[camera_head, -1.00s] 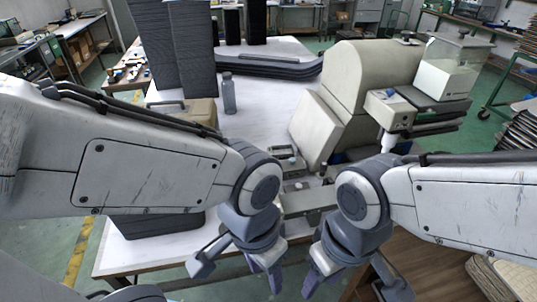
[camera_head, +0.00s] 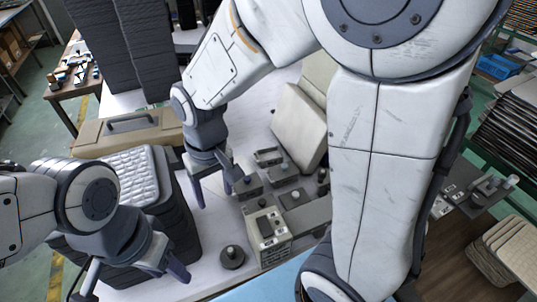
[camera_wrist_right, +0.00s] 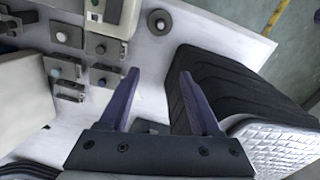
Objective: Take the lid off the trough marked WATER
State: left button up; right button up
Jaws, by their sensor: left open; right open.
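Several small grey square blocks with round knobs stand on the white table, among them one with a dark knob (camera_head: 247,185) and one with a blue-grey knob (camera_head: 290,196). They also show at the left of the right wrist view (camera_wrist_right: 62,37). I cannot read WATER on any, nor tell which one is the trough's lid. My right gripper (camera_head: 214,188) is open and empty beside the blocks, on their left; its two purple fingers (camera_wrist_right: 158,95) stand apart over bare table. My left gripper (camera_head: 138,280) is open and empty at the lower left, near the black stack.
A black ribbed stack (camera_head: 180,225) with a quilted white pad (camera_head: 135,178) stands left of my right gripper. A beige case (camera_head: 130,133) and tall dark stacks (camera_head: 140,45) lie behind. A beige box with a display (camera_head: 268,228) and a round dark knobbed piece (camera_head: 232,257) are in front.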

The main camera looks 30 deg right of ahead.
jog(key=w+d+m+p, duration=0.2)
jog(key=w+d+m, duration=0.1)
jog(key=w+d, duration=0.3)
jog(key=m+p, duration=0.5)
jog(key=m, duration=0.3)
send_over(284, 165)
notch_tip(284, 165, down, 9)
jog(key=shift+h, duration=0.3)
jog(key=f, duration=0.3)
jog(key=f+p, duration=0.1)
jog(key=shift+s+f, duration=0.25)
jog(key=shift+f, duration=0.25)
jog(key=shift+f+p, duration=0.6)
notch_tip(284, 165, down, 3)
jog(key=shift+w+f+p, duration=0.1)
jog(key=shift+w+p, duration=0.05)
jog(key=shift+p, duration=0.6)
jog(key=shift+f, duration=0.45)
pick_arm(q)
notch_tip(284, 165, up, 12)
jog(key=shift+r, duration=0.2)
